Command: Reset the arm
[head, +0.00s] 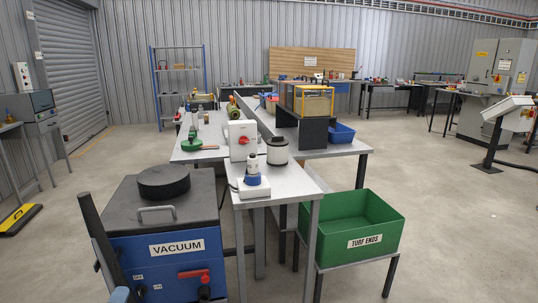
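Neither of my grippers shows in the head view. A small light-blue piece at the bottom left edge cannot be made out. No object is seen held. A blue vacuum unit (165,262) labelled "VACUUM" stands at the front left, with a round black cap on its dark top and a red handle on its front.
A green bin (365,222) labelled "TURF ENDS" sits on a low stand at the right. Longer benches (338,150) run behind, with a blue bin (341,133) and a yellow-framed machine (312,101). The floor (455,235) at the right is open.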

